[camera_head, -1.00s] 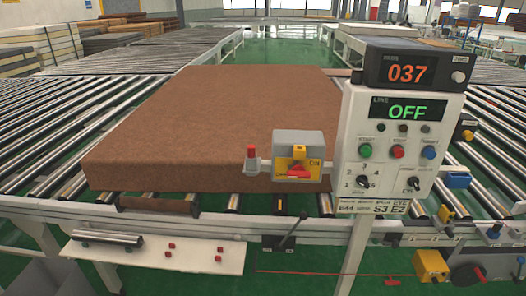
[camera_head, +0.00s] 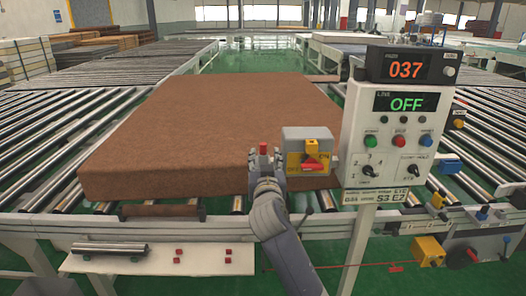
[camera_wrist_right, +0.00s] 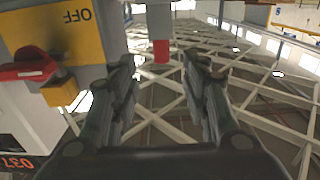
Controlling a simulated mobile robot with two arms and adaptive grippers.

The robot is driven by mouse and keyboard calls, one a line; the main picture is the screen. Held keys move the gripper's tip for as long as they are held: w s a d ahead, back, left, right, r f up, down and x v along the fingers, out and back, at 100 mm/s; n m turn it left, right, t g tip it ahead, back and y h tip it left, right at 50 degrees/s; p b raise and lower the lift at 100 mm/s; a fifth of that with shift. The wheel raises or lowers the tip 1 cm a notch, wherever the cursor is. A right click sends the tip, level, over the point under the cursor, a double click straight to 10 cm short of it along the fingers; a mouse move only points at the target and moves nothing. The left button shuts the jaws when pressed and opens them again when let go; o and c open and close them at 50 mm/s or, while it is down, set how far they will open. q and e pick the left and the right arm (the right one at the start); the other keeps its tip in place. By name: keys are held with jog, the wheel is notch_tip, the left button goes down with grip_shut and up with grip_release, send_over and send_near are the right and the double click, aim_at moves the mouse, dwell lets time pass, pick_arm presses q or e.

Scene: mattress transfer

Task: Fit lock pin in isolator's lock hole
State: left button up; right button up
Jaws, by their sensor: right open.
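The lock pin (camera_head: 264,148) has a red head and stands upright at the left side of the isolator. Its red end (camera_wrist_right: 161,49) also shows in the right wrist view, centred between and beyond the fingertips. The isolator (camera_head: 300,133) is a grey box with a yellow plate and a red handle (camera_head: 312,163). In the right wrist view the handle (camera_wrist_right: 27,67) and yellow plate (camera_wrist_right: 62,32) are at upper left. My right gripper (camera_head: 265,160) is open just below the red head; contact cannot be told. The lock hole is not distinguishable. My left gripper is out of view.
The control post (camera_head: 389,151) reads OFF and 037, close to the right of the isolator. A brown mattress (camera_head: 200,130) lies on the rollers behind. A white shelf (camera_head: 215,263) with a metal cylinder (camera_head: 110,249) and several small red pieces is below at left.

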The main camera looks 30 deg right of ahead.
aim_at(263, 147)
jog(key=x, duration=0.3)
jog(key=shift+r+p+x, duration=0.2)
jog(key=shift+p+x, duration=1.1)
jog(key=shift+x, duration=1)
jog(key=shift+w+d+f, duration=0.1)
jog(key=shift+w, duration=0.4)
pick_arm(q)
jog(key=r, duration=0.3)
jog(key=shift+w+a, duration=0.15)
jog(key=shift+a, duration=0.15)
pick_arm(e)
grip_shut()
